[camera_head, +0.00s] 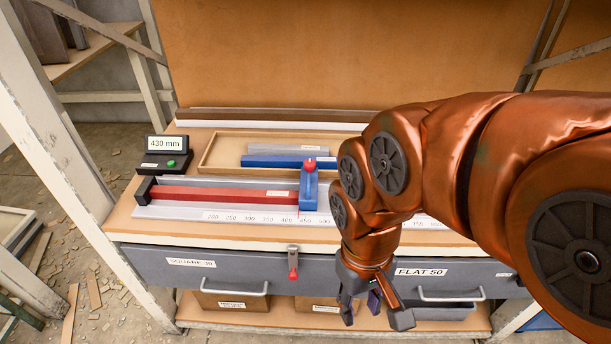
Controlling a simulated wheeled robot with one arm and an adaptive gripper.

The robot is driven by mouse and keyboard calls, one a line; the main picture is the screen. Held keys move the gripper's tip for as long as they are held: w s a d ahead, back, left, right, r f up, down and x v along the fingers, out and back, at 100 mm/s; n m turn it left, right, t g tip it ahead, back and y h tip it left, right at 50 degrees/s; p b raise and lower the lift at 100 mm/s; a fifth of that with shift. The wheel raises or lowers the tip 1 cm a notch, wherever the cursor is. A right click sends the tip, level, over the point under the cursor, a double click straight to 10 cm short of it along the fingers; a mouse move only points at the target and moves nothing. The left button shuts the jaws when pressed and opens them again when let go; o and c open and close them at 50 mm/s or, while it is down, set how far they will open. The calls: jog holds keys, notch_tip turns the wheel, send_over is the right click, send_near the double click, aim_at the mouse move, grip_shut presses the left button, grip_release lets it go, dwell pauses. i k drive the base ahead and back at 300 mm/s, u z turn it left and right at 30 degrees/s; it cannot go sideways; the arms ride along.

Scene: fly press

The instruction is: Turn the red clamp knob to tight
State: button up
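The red clamp knob (310,165) is small and sits on top of the blue stop block (309,188), at the right end of the red bar (225,195). I cannot tell from its look whether it is loose or tight. My gripper (374,308) points down in front of the bench's drawer fronts, lower than and to the right of the knob. Its fingers are spread with nothing seen between them. It is well apart from the knob. My arm hides the right part of the bench.
A scale strip (250,217) runs along the bench front. A display box (163,152) reads 430 mm. A wooden tray (225,150) with grey and blue bars lies behind. A red-handled latch (293,265) and drawer handles (235,290) stick out in front.

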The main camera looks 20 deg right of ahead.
aim_at(309, 165)
jog(key=z, duration=0.05)
jog(key=k, duration=0.5)
jog(key=z, duration=1.35)
jog(key=i, duration=0.95)
jog(key=u, duration=2.6)
